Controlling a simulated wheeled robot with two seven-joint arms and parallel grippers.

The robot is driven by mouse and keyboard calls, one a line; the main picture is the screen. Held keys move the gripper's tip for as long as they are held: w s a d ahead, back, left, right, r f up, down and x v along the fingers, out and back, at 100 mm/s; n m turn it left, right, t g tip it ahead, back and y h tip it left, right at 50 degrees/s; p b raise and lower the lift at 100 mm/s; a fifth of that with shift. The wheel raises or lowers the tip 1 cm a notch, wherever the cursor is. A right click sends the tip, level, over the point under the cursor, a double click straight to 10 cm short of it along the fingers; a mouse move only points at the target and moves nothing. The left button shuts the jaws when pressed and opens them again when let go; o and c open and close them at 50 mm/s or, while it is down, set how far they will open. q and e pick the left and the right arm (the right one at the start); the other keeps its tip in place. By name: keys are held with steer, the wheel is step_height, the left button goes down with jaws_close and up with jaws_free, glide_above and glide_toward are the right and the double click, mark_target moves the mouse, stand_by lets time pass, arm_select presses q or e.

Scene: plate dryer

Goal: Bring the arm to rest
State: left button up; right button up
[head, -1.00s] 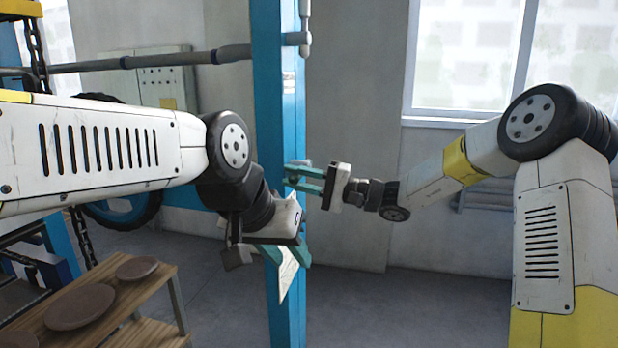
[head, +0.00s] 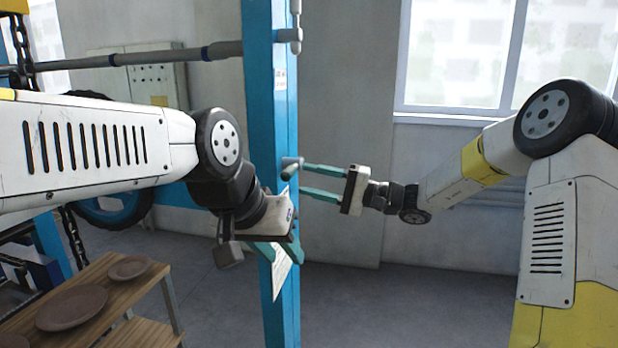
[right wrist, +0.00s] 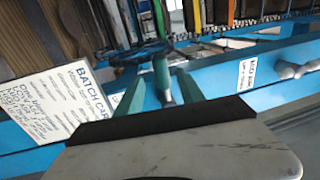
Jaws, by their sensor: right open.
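My right gripper (head: 303,181) is open in the head view, its two teal fingers pointing left at the blue post. In the right wrist view its fingers (right wrist: 156,88) stand apart with nothing clamped between them. A short grey-teal peg (head: 290,167) sticks out of the post near the upper fingertip. It also shows beyond the fingers in the right wrist view (right wrist: 162,78). My left gripper (head: 270,252) is lower, in front of the post, and its jaws are partly hidden. A white batch card (right wrist: 62,105) hangs tilted close to it; what holds it is unclear.
The blue post (head: 272,90) stands between the arms. A wooden shelf rack (head: 100,300) with brown plates (head: 72,307) is at lower left. A grey pipe (head: 130,60) runs behind. The floor right of the post looks clear.

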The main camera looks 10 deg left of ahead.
steer(key=shift+d+f, duration=0.1)
steer(key=shift+d, duration=0.6)
steer(key=shift+s, duration=0.15)
steer(key=s+d+f+n+h, duration=0.1)
steer(key=s+d+h, duration=0.15)
steer(key=s, duration=0.25)
steer(key=s+d+f+n+g+h, duration=0.1)
steer(key=s+d+h, duration=0.1)
steer(key=s+h, duration=0.25)
steer(key=s+d+f+h, duration=0.1)
steer(key=s+d+h, duration=0.1)
steer(key=s, duration=0.4)
steer(key=s+d+t+h, duration=0.3)
steer(key=s+d+h, duration=0.1)
steer(key=d, duration=0.6)
steer(key=s+d+m+t+h, duration=0.1)
steer(key=s+d+t+h, duration=0.2)
steer(key=d, duration=0.6)
steer(key=shift+s+d+f+t+h, duration=0.15)
steer(key=shift+s+d+t+h, duration=0.2)
steer(key=shift+s+h, duration=0.5)
